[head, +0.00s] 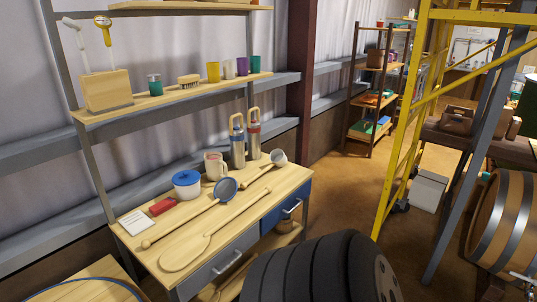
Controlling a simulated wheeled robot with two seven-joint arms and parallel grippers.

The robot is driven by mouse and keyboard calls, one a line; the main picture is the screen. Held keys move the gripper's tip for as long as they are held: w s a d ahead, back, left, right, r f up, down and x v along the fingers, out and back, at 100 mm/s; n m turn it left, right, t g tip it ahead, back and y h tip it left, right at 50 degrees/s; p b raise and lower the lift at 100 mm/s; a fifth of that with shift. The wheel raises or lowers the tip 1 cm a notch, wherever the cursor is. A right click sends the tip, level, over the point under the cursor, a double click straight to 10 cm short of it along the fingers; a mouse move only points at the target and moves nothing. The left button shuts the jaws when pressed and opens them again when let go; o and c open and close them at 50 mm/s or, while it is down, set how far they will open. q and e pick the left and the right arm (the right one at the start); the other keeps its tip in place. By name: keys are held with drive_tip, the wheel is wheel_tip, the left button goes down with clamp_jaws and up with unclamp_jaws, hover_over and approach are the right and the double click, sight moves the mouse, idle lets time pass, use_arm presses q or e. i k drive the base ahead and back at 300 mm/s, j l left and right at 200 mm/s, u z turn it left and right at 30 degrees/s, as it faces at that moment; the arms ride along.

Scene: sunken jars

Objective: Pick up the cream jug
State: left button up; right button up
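The cream jug (215,166) is a small pale jug standing upright on the wooden worktop of a bench with drawers, in the head view. It stands towards the back of the worktop, between a white pot with a blue lid (186,185) on its left and two steel flasks on its right. The head of a blue strainer (226,188) lies just in front of it and may hide part of its base. Neither of my grippers is in view.
A shelf (175,96) hangs above. Black tyre-like rings (310,272) stand in front. Floor shows at right.

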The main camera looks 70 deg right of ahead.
sight(214, 162)
drive_tip(key=z, duration=1.5)
drive_tip(key=i+l+u, duration=0.1)
drive_tip(key=l, duration=0.25)
drive_tip(key=i, duration=0.05)
